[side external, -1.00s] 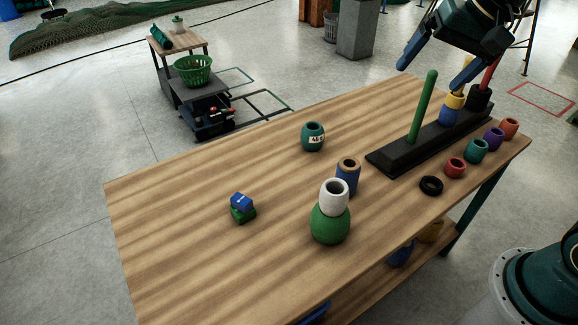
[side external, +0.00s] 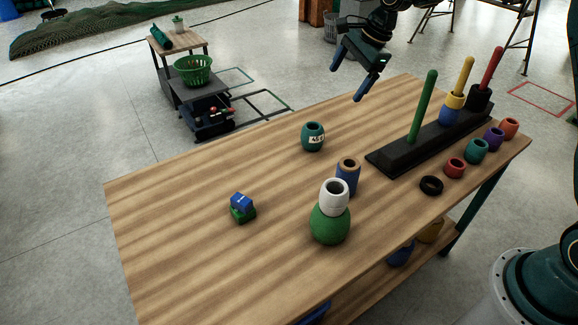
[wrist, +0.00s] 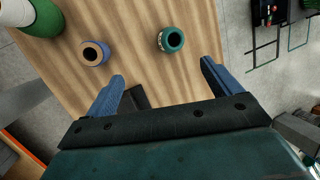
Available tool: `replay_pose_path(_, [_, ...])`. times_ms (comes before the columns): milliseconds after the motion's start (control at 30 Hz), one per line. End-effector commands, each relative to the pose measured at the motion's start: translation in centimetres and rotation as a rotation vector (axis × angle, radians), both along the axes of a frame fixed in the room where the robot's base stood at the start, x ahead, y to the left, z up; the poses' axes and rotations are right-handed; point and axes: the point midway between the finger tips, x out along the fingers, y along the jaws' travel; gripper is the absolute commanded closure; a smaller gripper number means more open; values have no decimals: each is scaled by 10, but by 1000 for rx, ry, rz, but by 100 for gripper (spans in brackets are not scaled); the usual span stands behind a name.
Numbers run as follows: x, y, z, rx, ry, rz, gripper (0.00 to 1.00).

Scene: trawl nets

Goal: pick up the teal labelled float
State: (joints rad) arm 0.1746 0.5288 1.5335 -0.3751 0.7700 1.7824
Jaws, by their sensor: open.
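The teal labelled float (side external: 313,137) stands upright on the wooden table, with a white label on its side. It also shows in the wrist view (wrist: 171,40), above and between the fingers, apart from them. My gripper (side external: 345,84) is open and empty, in the air above the table's far edge, to the right of the float. In the wrist view both blue fingers (wrist: 163,80) are spread with nothing between them. A second teal float (side external: 476,151), with no label visible, stands in the row at the right end of the table.
A blue float (side external: 348,176) and a white float on a green one (side external: 330,226) stand near the labelled float. The black peg rack (side external: 395,160) has green, yellow and red pegs. Small blue and green blocks (side external: 242,208) lie left; the table's left part is mostly clear.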

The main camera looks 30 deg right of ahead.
Motion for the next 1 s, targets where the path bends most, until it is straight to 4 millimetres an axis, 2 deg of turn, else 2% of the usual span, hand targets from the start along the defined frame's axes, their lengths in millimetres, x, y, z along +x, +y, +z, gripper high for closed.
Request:
replay_pose_path(33, [9,-3,-13,22,19,-42,10])
replay_pose_path(200, [36,-10,-52,101,75,-199,10])
replay_pose_path(433, [57,-17,-95,180,137,-358,10])
replay_pose_path(600, [63,-19,-107,203,157,-408,10])
replay_pose_path(867, [64,-18,-111,206,159,-414,10])
replay_pose_path(1000, [66,-15,-119,206,160,-412,10])
